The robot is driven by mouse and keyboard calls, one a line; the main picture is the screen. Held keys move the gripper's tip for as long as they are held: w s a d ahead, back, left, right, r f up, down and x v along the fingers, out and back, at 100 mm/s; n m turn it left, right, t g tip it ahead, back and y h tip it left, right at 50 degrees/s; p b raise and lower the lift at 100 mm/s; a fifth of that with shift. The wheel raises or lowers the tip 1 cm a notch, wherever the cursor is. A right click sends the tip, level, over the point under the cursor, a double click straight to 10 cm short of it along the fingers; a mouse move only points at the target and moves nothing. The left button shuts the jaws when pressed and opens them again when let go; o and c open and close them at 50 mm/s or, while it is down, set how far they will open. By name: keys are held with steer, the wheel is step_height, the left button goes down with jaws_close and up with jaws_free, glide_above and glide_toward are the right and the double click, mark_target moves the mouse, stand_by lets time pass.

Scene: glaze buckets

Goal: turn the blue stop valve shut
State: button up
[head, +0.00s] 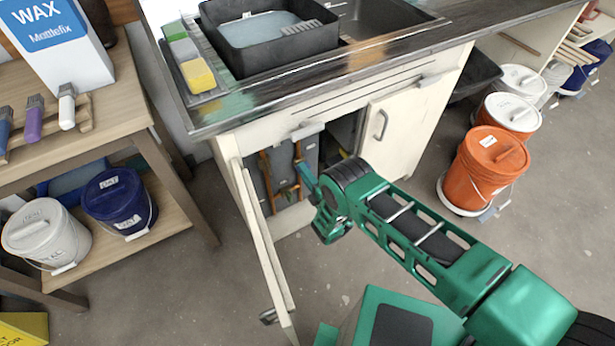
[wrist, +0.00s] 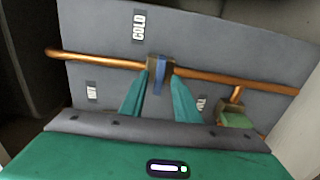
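The blue stop valve (wrist: 160,73) sits on a copper pipe under the "COLD" label in the wrist view. Its narrow blue lever stands upright in the picture, across the line of the pipe, in front of a brass-coloured body. My gripper (wrist: 160,88) is open, with one teal finger on each side of the lever. Gaps show beside the lever; I cannot tell whether either finger touches the valve body. In the head view my gripper (head: 308,176) reaches into the open sink cabinet (head: 238,140), and the valve cannot be made out there.
A second, greenish valve (wrist: 235,118) hangs from the pipe at right, near a partly hidden label. The cabinet's left door (head: 268,255) stands open beside my arm. An orange bucket (head: 485,168) stands on the floor to the right. The floor in front is clear.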

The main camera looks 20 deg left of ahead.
steer(key=v, duration=1)
steer(key=shift+s+d, duration=0.2)
steer(key=shift+s, duration=0.1)
